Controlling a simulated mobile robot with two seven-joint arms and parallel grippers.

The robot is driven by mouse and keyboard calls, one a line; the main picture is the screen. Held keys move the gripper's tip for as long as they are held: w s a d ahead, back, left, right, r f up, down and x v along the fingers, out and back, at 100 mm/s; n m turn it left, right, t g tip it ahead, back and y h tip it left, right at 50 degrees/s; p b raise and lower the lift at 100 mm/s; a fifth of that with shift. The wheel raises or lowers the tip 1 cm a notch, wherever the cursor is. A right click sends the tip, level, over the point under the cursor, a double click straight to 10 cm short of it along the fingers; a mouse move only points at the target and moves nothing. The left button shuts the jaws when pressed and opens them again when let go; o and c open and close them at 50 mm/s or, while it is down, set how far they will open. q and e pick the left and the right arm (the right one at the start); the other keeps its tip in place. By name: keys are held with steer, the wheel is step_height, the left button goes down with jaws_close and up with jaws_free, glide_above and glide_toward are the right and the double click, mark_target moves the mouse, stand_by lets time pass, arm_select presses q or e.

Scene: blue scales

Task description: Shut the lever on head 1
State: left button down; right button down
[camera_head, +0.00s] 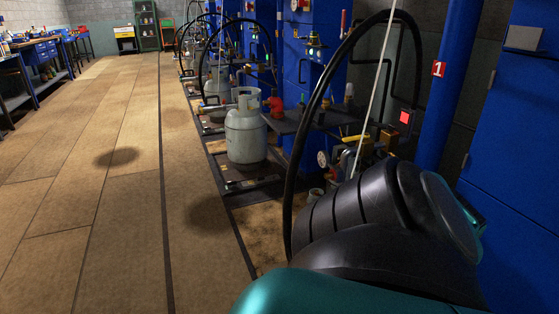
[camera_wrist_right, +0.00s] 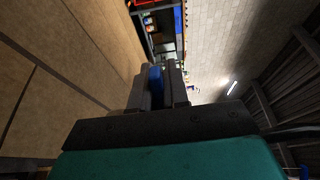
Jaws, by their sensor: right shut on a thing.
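Head 1 is at the bay marked by a red sign "1" (camera_head: 439,68) on a blue post. A yellow lever (camera_head: 355,138) shows near a round gauge (camera_head: 323,159) and brass fittings (camera_head: 390,137), just beyond my right arm. I cannot tell from here if this lever is open or shut. My right arm covers the lower right of the head view, and its gripper is hidden there. In the right wrist view my right gripper (camera_wrist_right: 156,88) is shut on a small blue piece (camera_wrist_right: 156,76), mostly hidden between the fingers. My left gripper is not in view.
A grey gas cylinder (camera_head: 246,134) stands on a floor scale to the left of the head. A black hose (camera_head: 292,165) arches down beside my arm. A dark shelf (camera_head: 318,119) juts from the blue panels. The floor (camera_head: 120,190) at left is clear.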

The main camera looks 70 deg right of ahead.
steer(key=c, duration=1.2)
jaws_free()
steer(key=v, duration=1.2)
steer(key=shift+s, duration=0.4)
steer(key=shift+o, duration=0.4)
steer(key=shift+d, duration=0.1)
